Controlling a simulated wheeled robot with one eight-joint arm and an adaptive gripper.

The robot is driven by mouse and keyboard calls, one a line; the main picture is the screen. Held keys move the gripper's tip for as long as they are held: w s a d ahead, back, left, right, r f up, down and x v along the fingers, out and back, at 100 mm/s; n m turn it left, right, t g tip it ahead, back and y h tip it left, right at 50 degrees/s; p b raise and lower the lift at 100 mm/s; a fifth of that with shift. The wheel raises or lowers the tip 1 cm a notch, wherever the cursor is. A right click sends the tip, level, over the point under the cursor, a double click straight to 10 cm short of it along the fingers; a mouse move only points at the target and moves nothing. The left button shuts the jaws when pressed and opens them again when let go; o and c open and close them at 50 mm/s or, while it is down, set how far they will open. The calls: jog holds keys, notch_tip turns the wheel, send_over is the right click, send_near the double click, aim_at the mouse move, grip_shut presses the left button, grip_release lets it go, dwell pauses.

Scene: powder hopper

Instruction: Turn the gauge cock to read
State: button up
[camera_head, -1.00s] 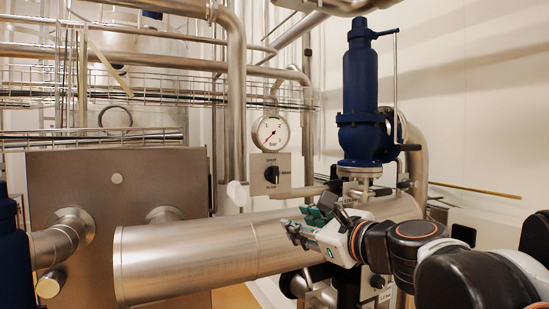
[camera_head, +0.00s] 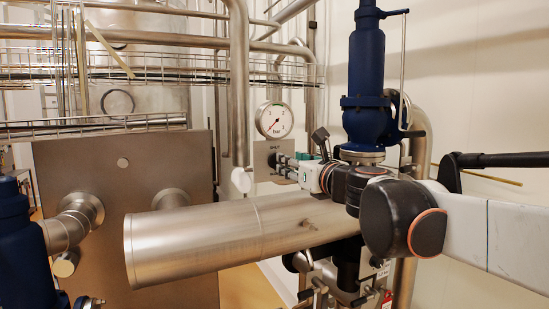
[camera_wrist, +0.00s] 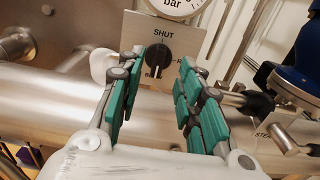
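The gauge cock (camera_wrist: 157,60) is a black knob on a grey plate (camera_wrist: 130,27) marked SHUT at the top. In the wrist view its white pointer line points down, away from SHUT. The round pressure gauge (camera_head: 274,120) marked "bar" sits just above the plate; its red needle points to the lower left, near the low end. My gripper (camera_wrist: 153,88) is open, its green-padded fingers on either side of the knob in the picture, with the knob seen beyond and between the tips. No contact shows.
A large steel pipe (camera_head: 195,243) runs below my gripper. A blue valve (camera_head: 367,70) with a lever stands close on the right. A white-capped pipe end (camera_head: 241,180) is left of the plate. A steel panel (camera_head: 100,160) stands further left.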

jog(key=shift+p+x, duration=0.5)
jog(key=shift+x, duration=2.5)
grip_shut()
